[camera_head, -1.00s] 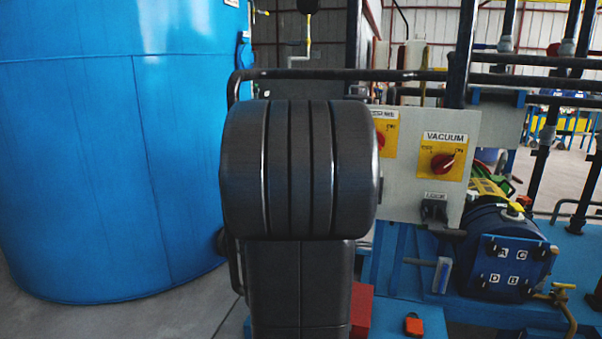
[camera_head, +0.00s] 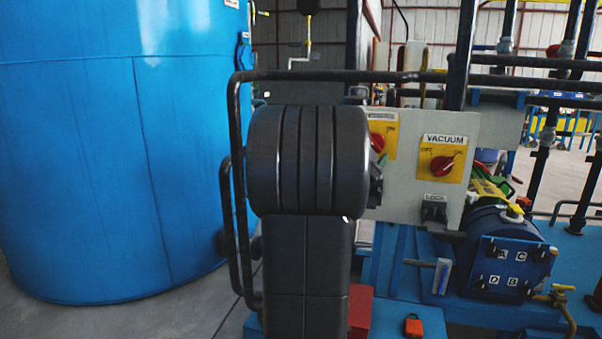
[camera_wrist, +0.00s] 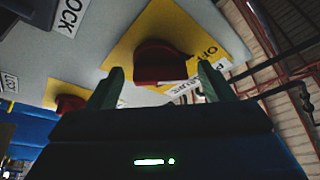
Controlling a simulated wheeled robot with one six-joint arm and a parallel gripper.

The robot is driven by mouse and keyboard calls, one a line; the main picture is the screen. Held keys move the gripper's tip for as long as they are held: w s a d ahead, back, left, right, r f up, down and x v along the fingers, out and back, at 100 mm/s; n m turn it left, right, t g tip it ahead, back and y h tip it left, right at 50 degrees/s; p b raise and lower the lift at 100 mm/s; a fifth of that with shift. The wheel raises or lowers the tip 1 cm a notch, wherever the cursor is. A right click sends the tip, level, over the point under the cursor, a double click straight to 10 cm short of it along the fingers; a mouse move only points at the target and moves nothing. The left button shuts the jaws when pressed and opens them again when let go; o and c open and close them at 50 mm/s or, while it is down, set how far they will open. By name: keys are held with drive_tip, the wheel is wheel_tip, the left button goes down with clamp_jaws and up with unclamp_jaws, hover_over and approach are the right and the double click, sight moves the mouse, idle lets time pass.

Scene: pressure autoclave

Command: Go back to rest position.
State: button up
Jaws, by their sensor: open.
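My gripper (camera_wrist: 160,88) shows in the wrist view with its two fingers apart and nothing held between them. A red rotary knob (camera_wrist: 158,62) on a yellow plate appears between and beyond the fingertips; I cannot tell the exact gap. In the head view my arm's dark links fill the middle and hide most of my gripper. The left red knob (camera_head: 377,142) on its yellow plate is partly covered by my arm. The VACUUM knob (camera_head: 442,166) is in clear view to its right.
The grey control panel (camera_head: 408,195) carries the knobs and a black lock switch (camera_head: 434,212). A dark pipe rail (camera_head: 330,75) runs around my arm's area. A large blue tank (camera_head: 110,150) stands left, a blue vessel (camera_head: 500,245) right.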

drive_tip(key=s+a+r+m+g+p, duration=0.1)
drive_tip(key=s+a+m+g+p, duration=0.3)
drive_tip(key=m+p, duration=0.3)
drive_tip(key=s+m, duration=0.1)
drive_tip(key=m, duration=0.4)
drive_tip(key=shift+s+a+r+y, duration=0.15)
drive_tip(key=shift+s+r+y, duration=0.1)
drive_tip(key=shift+s+y, duration=0.05)
drive_tip(key=shift+g, duration=0.3)
